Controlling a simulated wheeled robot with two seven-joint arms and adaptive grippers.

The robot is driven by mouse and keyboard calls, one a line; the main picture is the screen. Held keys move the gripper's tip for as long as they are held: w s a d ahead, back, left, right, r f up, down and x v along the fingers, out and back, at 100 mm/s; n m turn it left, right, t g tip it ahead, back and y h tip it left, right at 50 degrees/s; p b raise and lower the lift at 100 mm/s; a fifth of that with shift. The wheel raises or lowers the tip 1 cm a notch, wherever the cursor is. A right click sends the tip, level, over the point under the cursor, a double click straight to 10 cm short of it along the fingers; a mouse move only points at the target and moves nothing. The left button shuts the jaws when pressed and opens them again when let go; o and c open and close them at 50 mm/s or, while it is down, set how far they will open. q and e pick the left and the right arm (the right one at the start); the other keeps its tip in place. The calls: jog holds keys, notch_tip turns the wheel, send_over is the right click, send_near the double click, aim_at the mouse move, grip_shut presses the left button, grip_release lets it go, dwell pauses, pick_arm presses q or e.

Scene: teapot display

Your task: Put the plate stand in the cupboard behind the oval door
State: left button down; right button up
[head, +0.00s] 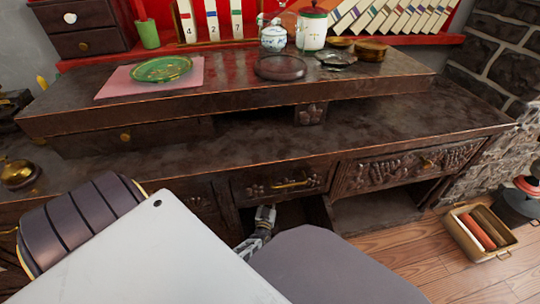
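I cannot make out the plate stand for certain in the head view; it may be hidden. A gripper (265,213), which appears to be my left, is at the dark opening below the brass-handled drawer (290,184) of the carved wooden cabinet (225,152). My own large pale and grey parts cover much of the cabinet's lower front. The gripper's fingers are too small and dark to tell whether they are open or hold something. No oval door is clearly visible. My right gripper is not in view.
A green plate (161,69) lies on a pink cloth (120,84) on the raised shelf. A dark round dish (280,68), a lidded white jar (311,31) and a small teapot (273,38) stand nearby. A box of rolls (465,245) sits on the floor at right.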

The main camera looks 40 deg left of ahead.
pick_arm(q)
jog(key=shift+f, duration=0.1)
jog(key=c, duration=1.3)
grip_release()
jog(key=shift+c, duration=0.2)
